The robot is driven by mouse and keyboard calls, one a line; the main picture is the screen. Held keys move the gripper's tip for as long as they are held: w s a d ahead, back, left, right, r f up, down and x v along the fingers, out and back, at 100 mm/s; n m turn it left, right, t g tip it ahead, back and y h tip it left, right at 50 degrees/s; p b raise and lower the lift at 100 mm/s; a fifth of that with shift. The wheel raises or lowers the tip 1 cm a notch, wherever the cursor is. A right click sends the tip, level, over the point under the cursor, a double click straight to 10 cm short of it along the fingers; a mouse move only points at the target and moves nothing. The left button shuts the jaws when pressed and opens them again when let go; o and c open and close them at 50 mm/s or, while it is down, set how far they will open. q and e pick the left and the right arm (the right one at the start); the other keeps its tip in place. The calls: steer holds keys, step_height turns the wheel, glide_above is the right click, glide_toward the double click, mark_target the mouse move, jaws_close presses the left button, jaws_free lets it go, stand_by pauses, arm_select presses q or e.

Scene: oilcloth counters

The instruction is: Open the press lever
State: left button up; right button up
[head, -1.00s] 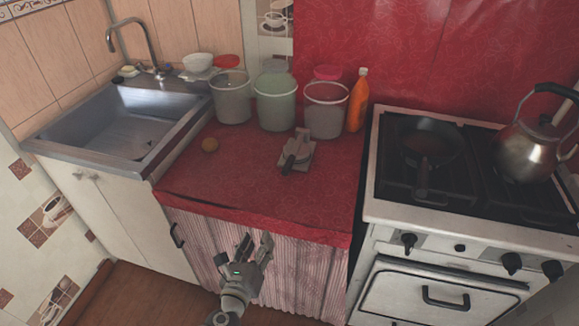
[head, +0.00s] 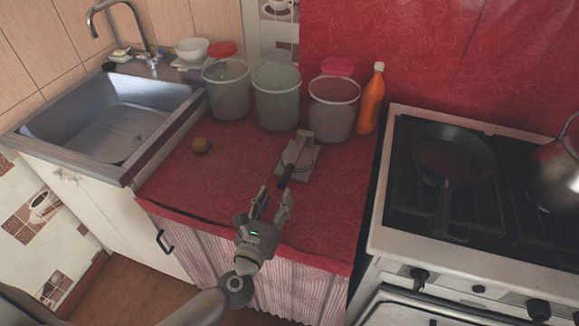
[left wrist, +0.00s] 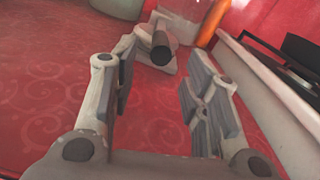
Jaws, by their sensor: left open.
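The press (head: 301,158) is a small grey metal device on the red counter, in front of the buckets. Its lever (head: 285,174) points toward me and ends in a dark grip. In the left wrist view the round dark end of the lever (left wrist: 161,48) faces the camera, with the press body (left wrist: 178,25) partly hidden behind it. My left gripper (head: 272,202) is open and empty over the front of the counter, short of the lever and apart from it. In the wrist view the lever end shows beyond the fingertips, between them. My right gripper is not in view.
Several things stand behind the press: a grey bucket (head: 228,92), a green bucket (head: 276,98), another bucket (head: 333,108) and an orange bottle (head: 371,100). The stove (head: 385,215) borders the counter on the right, the sink (head: 100,125) on the left.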

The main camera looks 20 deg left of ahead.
arm_select(q)
glide_toward(291, 165)
steer(key=w, duration=0.2)
steer(key=shift+w+a+f+p, duration=0.15)
steer(key=shift+w+f+p, duration=0.05)
steer(key=shift+w+p, duration=0.15)
steer(key=w, duration=0.3)
steer(key=shift+w+f, duration=0.15)
steer(key=shift+w, duration=0.75)
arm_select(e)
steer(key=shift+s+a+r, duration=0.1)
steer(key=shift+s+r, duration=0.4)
arm_select(q)
jaws_close()
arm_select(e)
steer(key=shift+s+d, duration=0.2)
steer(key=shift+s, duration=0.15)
